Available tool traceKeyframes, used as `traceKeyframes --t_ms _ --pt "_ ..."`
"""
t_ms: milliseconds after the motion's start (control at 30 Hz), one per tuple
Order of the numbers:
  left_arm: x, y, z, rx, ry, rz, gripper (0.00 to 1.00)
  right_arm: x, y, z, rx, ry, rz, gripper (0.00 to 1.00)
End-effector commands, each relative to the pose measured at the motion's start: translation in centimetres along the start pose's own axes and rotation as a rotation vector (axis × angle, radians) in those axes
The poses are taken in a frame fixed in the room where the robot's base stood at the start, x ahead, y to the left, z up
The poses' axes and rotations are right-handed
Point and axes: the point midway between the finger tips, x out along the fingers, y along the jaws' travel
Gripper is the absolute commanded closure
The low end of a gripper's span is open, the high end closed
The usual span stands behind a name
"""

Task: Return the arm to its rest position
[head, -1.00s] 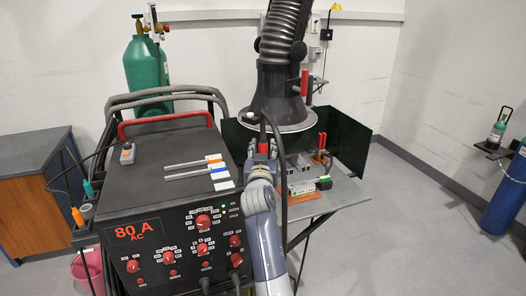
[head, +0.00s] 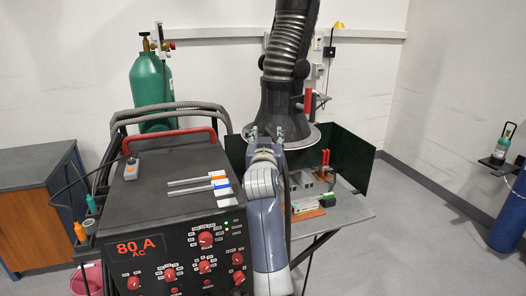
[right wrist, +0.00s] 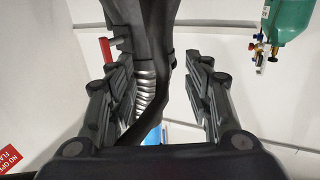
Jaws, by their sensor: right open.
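My right gripper (head: 266,134) is raised in front of the black hood of the fume extractor (head: 284,112), with its arm coming up from the bottom of the head view. In the right wrist view its two black fingers (right wrist: 165,85) stand wide apart with nothing between them. The extractor's dark hose (right wrist: 150,60) shows behind the gap; I cannot tell how far off it is. My left gripper is not in view.
The welding machine (head: 150,210) stands left of my right arm, with rods and tags on top. Behind the arm is a grey table (head: 345,208) with a jig and dark screens (head: 350,160). A green cylinder (head: 152,88) stands at the back left.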

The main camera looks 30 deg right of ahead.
Motion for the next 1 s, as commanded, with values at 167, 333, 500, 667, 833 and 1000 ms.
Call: traceKeyframes --t_ms 167,333,500,667,833,1000 --pt "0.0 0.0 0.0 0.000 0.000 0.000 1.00 0.0 0.0 -0.5 -0.001 -0.001 -0.001 0.53" --pt "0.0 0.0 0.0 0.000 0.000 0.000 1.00 -0.5 0.1 1.0 -0.014 -0.026 -0.008 0.53" --pt "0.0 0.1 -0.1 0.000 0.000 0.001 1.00 -3.6 0.3 7.7 -0.078 -0.149 -0.051 0.53" --pt "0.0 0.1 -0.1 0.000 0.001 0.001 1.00 -9.4 0.7 16.5 -0.170 -0.335 -0.134 0.53" --pt "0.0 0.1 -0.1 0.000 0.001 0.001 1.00 -17.9 1.5 25.1 -0.274 -0.559 -0.254 0.53" --pt "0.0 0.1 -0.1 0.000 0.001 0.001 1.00 -28.0 2.8 31.6 -0.372 -0.787 -0.392 0.53"
